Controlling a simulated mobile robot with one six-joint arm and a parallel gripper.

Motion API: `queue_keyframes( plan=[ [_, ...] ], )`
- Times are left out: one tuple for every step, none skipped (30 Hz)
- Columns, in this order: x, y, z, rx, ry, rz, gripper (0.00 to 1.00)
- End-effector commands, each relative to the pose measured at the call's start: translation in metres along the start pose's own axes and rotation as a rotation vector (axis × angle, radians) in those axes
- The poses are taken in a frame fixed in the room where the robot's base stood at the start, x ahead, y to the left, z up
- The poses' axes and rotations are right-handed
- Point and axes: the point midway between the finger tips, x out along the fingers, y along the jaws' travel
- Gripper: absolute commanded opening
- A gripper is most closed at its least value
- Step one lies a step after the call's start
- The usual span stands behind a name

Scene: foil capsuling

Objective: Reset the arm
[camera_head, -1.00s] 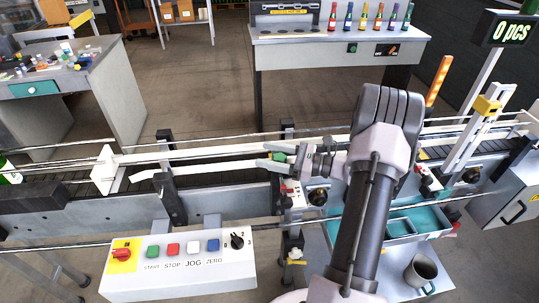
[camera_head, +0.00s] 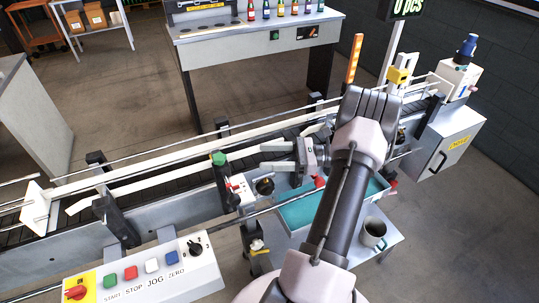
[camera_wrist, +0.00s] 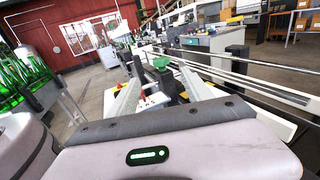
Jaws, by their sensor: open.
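My gripper (camera_head: 277,157) is open and empty above the near side of the conveyor (camera_head: 150,165), pointing left in the head view. Its two fingers also show apart in the wrist view (camera_wrist: 160,95), with a green knob (camera_wrist: 161,63) beyond and between them. In the head view the green knob (camera_head: 219,158) stands just left of the fingertips, apart from them. My forearm hides part of the conveyor and tray behind it.
A button panel (camera_head: 150,270) stands at the front left. A teal tray (camera_head: 300,212) and a grey mug (camera_head: 373,232) are below my arm. A bench (camera_head: 260,40) with several bottles is behind the conveyor. A cabinet (camera_head: 445,140) stands at right.

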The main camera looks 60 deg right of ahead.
Motion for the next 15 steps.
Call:
queue_keyframes(
  plan=[
    [0.0, 0.0, 0.0, 0.0, 0.0, 0.0, 0.58],
    [0.0, 0.0, 0.0, 0.0, 0.0, 0.0, 0.58],
    [0.0, 0.0, 0.0, 0.0, 0.0, 0.0, 0.58],
    [0.0, 0.0, 0.0, 0.0, 0.0, 0.0, 0.58],
    [0.0, 0.0, 0.0, 0.0, 0.0, 0.0, 0.58],
    [0.0, 0.0, 0.0, 0.0, 0.0, 0.0, 0.58],
    [0.001, 0.0, 0.0, 0.0, 0.0, 0.0, 0.58],
    [0.001, 0.0, 0.0, 0.0, 0.0, 0.0, 0.58],
    [0.001, 0.0, 0.0, -0.001, 0.0, 0.0, 0.58],
    [0.002, 0.0, 0.001, -0.003, 0.003, 0.005, 0.58],
    [0.006, 0.002, 0.003, -0.01, 0.013, 0.018, 0.58],
    [0.018, 0.006, 0.008, -0.029, 0.039, 0.055, 0.58],
    [0.032, 0.012, 0.013, -0.054, 0.072, 0.101, 0.58],
    [0.05, 0.022, 0.021, -0.087, 0.116, 0.162, 0.58],
    [0.079, 0.041, 0.031, -0.152, 0.191, 0.265, 0.58]
  ],
)
